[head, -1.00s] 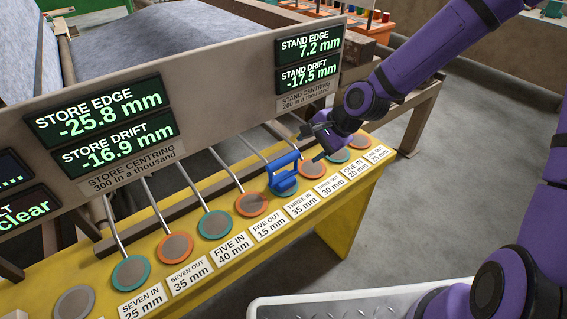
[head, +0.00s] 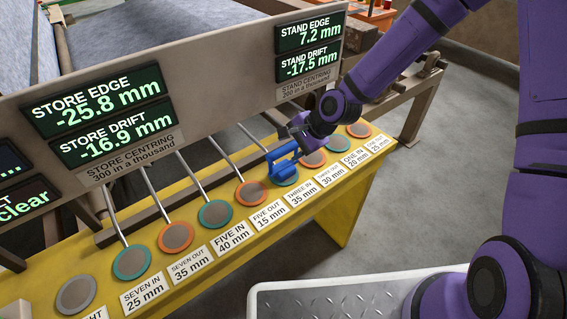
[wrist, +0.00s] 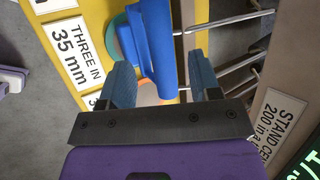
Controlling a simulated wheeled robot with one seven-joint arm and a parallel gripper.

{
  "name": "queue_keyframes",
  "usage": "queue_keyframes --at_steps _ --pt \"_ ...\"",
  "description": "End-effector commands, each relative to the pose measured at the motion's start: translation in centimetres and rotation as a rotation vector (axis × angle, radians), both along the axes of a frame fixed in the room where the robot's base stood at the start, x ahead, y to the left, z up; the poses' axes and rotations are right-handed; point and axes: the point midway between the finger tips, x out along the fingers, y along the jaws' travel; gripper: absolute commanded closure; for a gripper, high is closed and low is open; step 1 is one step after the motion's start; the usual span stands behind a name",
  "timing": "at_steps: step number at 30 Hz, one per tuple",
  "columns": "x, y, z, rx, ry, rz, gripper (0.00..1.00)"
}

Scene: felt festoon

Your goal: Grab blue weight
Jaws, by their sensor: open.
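The blue weight (head: 284,158) has a handle-like top bar and stands on the teal-ringed pad above the label THREE IN 35 mm. In the wrist view the blue weight (wrist: 152,45) lies between and just beyond the fingertips. My gripper (head: 300,140) is at the weight's right side in the head view. In the wrist view my gripper (wrist: 163,75) is open, with one blue-grey finger on each side of the weight's near end. I cannot tell whether either finger touches it.
The yellow bench (head: 240,245) carries a row of orange- and teal-ringed pads with metal rods behind them. A grey-brown panel with green displays (head: 220,85) stands behind the row. A metal tray (head: 350,300) is at the bottom. Grey floor is clear to the right.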

Motion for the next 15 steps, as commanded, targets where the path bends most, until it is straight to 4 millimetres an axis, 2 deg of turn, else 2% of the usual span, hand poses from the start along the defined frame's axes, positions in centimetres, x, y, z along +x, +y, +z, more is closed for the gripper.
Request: queue_keyframes --at_steps 3,9,15 --pt "0.3 1.2 -1.1 -0.001 0.002 0.005 0.43" --pt "0.8 2.2 -2.6 0.0 0.002 0.002 0.43" --pt "0.9 2.3 -2.9 -0.001 0.0 0.001 0.43"
